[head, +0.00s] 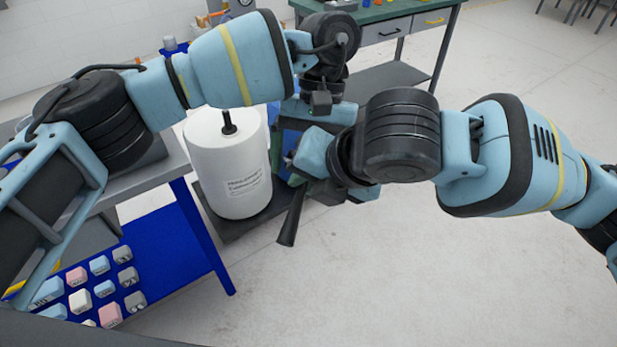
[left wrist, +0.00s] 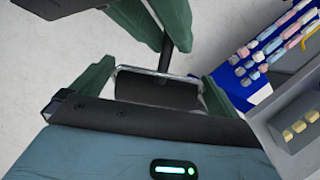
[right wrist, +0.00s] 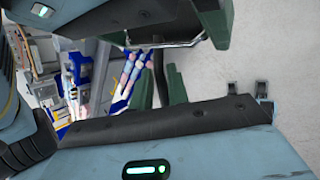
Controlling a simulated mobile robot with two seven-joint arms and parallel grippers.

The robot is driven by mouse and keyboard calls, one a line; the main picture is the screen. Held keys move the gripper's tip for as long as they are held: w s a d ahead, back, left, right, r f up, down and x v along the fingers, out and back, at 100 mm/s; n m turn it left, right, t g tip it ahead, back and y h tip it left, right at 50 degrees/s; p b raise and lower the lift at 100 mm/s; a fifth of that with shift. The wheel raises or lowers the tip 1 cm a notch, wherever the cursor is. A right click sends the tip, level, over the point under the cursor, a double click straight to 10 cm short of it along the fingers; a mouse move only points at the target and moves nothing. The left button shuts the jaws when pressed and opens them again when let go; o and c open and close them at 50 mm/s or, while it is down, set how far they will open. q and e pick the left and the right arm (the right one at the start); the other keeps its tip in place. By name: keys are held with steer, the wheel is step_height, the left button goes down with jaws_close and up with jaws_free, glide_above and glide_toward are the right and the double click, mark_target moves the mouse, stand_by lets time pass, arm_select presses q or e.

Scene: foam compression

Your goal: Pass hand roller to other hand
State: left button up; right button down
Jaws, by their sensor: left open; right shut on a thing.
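The hand roller's black handle (head: 292,216) hangs down below my right gripper (head: 300,168) in the head view. My right gripper is shut on the roller; its dark green fingers show at the top of the left wrist view. My left gripper (left wrist: 150,78) is open. Its two green fingers stand on either side of the roller's dark cylinder (left wrist: 152,92) and thin metal frame. I cannot tell whether they touch it. The right wrist view shows the roller's black shaft (right wrist: 159,72) between my right fingers. In the head view, the left fingers are mostly hidden.
A large white cylinder (head: 228,165) with a black spindle stands on a dark base close beside the grippers. A blue table (head: 165,250) with several small pastel blocks is at lower left. A green-topped workbench (head: 395,12) stands behind. The floor at right is clear.

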arm_select(q)
steer(key=v, duration=1.2)
steer(key=shift+d, duration=0.1)
